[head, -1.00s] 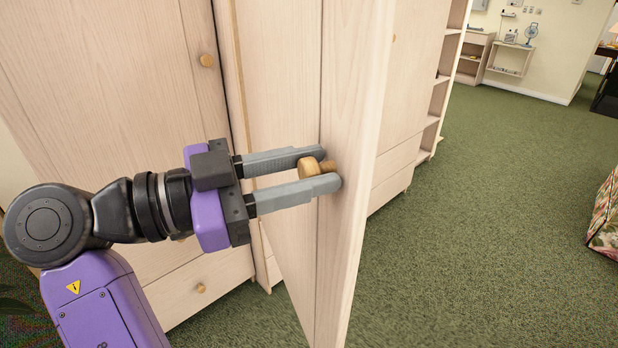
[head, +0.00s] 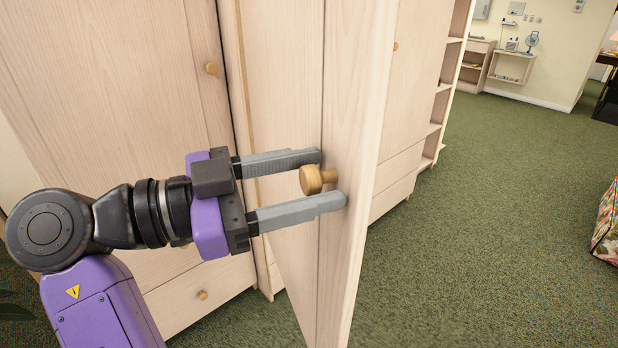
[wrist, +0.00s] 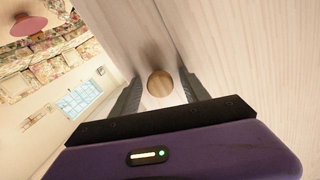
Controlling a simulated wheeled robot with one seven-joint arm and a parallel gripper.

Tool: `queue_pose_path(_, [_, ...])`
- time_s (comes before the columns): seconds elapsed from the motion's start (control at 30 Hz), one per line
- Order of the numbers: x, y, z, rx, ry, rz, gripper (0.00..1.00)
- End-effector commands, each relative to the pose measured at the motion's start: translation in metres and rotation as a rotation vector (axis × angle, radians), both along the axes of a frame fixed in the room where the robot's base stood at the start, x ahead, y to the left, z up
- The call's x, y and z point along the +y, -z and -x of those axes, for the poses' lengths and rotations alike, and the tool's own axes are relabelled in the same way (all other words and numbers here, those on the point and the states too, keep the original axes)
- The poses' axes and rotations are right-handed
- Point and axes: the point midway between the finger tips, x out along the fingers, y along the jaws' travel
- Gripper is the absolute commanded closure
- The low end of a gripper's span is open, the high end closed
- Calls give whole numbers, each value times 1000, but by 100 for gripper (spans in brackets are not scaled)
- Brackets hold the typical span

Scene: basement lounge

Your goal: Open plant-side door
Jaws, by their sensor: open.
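A pale wooden wardrobe door (head: 352,150) stands swung out from the wardrobe, its edge toward the right. Its round wooden knob (head: 313,180) sits between the fingers of my gripper (head: 333,178). The fingers are open, one above and one below the knob, with a gap on both sides. In the wrist view the knob (wrist: 160,84) shows between the two dark fingers of my gripper (wrist: 160,92).
A shut wardrobe door with a knob (head: 211,69) and a drawer (head: 200,295) are behind my arm. Open shelves (head: 447,85) stand beyond the door. The green carpet (head: 480,230) is clear on the right, up to a patterned seat (head: 607,232) at the edge.

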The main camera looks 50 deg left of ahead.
Motion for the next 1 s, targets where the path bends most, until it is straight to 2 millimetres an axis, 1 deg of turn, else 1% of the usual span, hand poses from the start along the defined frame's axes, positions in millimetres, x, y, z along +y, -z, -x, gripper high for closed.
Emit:
queue_pose_path(0.17, [7, 1, 21, -1, -4, 0, 47])
queue_pose_path(0.33, [14, 1, 49, -1, -3, -1, 47])
queue_pose_path(0.5, [19, 1, 67, 2, -1, 1, 47])
queue_pose_path(0.67, [21, 1, 73, 1, 0, 1, 47])
queue_pose_path(1.0, [21, 1, 73, 1, 0, 1, 47])
